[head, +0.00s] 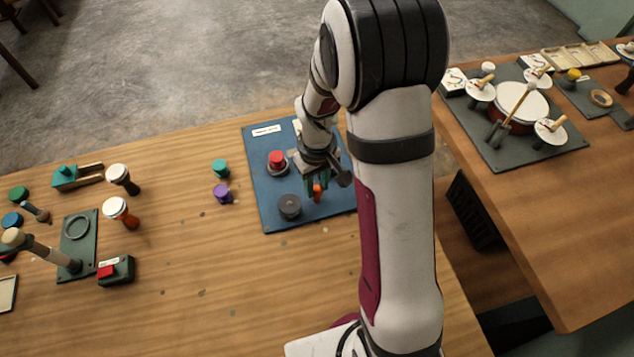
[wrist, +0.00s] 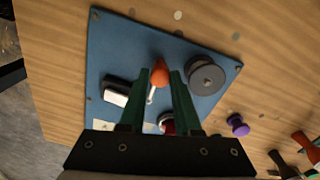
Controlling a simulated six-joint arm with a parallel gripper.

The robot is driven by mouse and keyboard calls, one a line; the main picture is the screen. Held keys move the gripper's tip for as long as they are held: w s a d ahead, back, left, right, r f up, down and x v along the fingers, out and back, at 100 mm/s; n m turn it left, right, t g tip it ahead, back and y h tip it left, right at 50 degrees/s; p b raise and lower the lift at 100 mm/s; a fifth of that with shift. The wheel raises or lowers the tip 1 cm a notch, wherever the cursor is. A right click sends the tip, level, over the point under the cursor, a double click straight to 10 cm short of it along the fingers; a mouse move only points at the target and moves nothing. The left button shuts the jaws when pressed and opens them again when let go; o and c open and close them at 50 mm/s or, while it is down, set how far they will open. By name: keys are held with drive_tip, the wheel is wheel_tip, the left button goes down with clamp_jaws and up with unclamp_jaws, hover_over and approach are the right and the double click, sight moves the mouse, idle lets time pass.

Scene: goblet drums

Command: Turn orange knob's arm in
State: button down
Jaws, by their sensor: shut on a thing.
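The orange knob (head: 317,193) is on a blue board (head: 262,190) in the middle of the table. In the wrist view the orange knob (wrist: 160,73) shows between the tips of the green fingers of my gripper (wrist: 161,78). My gripper (head: 316,184) points down over the board and is shut on the knob. A short pale metal arm (wrist: 151,96) runs from the knob toward my gripper's base in the wrist view. Its far end is hard to make out. My arm hides the board's right part in the head view.
On the board are a dark grey round knob (head: 289,206), a red button (head: 277,158) and a black-and-white switch (wrist: 117,93). Teal (head: 220,168) and purple (head: 223,193) pieces stand left of the board. Goblet drums (head: 120,210) stand farther left. The table's front middle is clear.

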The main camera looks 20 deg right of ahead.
sight(317, 188)
drive_tip(key=shift+n, duration=2.1)
drive_tip(key=c, duration=0.6)
unclamp_jaws()
wheel_tip(317, 188, up, 16)
